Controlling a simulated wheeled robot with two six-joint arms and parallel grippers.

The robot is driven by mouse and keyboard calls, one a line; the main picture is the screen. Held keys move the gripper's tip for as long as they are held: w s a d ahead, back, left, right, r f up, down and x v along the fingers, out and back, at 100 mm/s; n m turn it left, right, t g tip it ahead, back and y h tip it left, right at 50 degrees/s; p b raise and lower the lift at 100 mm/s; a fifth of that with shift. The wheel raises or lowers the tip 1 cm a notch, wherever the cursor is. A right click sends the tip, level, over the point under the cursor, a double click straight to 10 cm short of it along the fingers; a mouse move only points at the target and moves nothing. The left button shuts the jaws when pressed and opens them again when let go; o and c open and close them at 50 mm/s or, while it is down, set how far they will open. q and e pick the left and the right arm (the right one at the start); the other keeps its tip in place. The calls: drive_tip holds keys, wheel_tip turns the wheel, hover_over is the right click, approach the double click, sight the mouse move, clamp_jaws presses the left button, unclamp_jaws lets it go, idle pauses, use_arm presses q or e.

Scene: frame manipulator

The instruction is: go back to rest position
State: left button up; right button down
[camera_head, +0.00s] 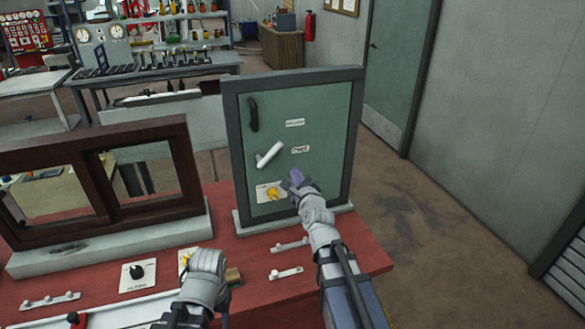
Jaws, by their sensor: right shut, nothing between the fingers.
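My right gripper (296,184) is shut and empty, in front of the lower part of a green panel door (324,107) in a dark frame. The panel carries a black handle (253,114), a white lever (269,154) and a yellow knob (272,194) on a pale plate. The gripper is to the right of the knob; whether it touches the panel I cannot tell. My left arm (205,283) comes in at the bottom, over the red table. Its fingers are not clear enough to tell open from shut.
The red table (366,243) bears a brown window frame (98,216) at left, a black knob on a white plate (137,273) and small white hooks (286,273). Open floor (455,235) lies to the right. Workbenches stand behind.

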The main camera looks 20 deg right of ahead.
drive_tip(key=shift+s+a, duration=0.15)
drive_tip(key=shift+s, duration=0.4)
drive_tip(key=s+a+f+n+g+y, duration=0.2)
drive_tip(key=s+a+f+n+g, duration=0.2)
drive_tip(key=a+f+n, duration=0.35)
drive_tip(key=s+a+f+n+g+y, duration=0.2)
drive_tip(key=s+a+f+n+g, duration=0.3)
drive_tip(key=a+n, duration=0.35)
drive_tip(key=s+f+n+g+h, duration=0.2)
drive_tip(key=s+f+n+g, duration=0.2)
drive_tip(key=s+n, duration=0.4)
drive_tip(key=s+a+f+n+g+h, duration=0.1)
drive_tip(key=s+f+n+g+h, duration=0.1)
drive_tip(key=s+n, duration=0.6)
drive_tip(key=shift+s+f+g+h+b, duration=0.3)
drive_tip(key=shift+s+f+g+b, duration=0.15)
drive_tip(key=shift+s+f+g, duration=0.55)
drive_tip(key=shift+r, duration=0.1)
